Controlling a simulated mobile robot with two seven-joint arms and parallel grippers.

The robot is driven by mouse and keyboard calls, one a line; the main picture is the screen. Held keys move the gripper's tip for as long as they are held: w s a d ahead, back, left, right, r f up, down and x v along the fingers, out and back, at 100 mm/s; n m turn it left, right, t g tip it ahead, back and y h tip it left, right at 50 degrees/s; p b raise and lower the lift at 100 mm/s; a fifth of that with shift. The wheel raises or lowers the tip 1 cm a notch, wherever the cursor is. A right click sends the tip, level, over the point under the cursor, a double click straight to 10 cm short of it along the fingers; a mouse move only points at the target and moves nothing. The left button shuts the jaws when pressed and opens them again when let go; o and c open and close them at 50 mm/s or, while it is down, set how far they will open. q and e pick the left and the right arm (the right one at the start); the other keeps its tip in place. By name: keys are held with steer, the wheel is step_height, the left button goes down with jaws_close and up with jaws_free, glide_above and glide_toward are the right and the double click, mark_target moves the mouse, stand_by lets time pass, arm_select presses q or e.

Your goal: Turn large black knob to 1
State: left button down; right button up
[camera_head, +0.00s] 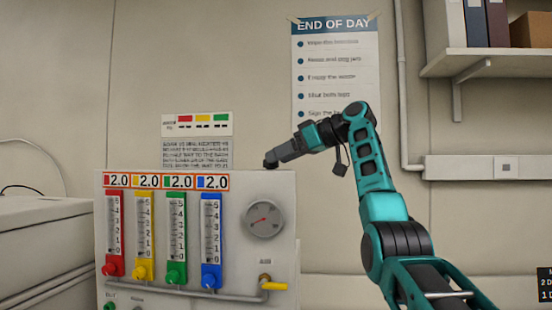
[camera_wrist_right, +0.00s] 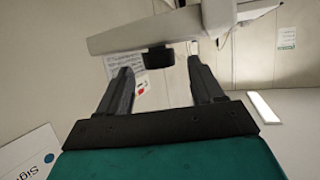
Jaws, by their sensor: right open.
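A black knob-like block (camera_wrist_right: 155,60) shows in the right wrist view on the edge of a pale grey body, in the gap between my fingers. I cannot tell whether the fingers touch it. In the head view a small dark piece (camera_head: 270,161) sits at the top edge of the grey panel (camera_head: 285,187), at the tip of my right gripper (camera_head: 285,154). I cannot tell if it is the knob or a fingertip. My right gripper is open, its two dark fingers apart in the wrist view. No number or pointer on the knob is readable. My left gripper is out of view.
The panel carries red, yellow, green and blue flow meters (camera_head: 210,235) marked 2.0, a round gauge (camera_head: 264,219) and a yellow valve handle (camera_head: 274,286). An END OF DAY poster (camera_head: 335,60) hangs behind my right arm. A shelf (camera_head: 500,63) is at the upper right.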

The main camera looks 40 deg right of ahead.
steer(key=shift+x, duration=1.15)
steer(key=shift+r, duration=0.1)
steer(key=c, duration=1.1)
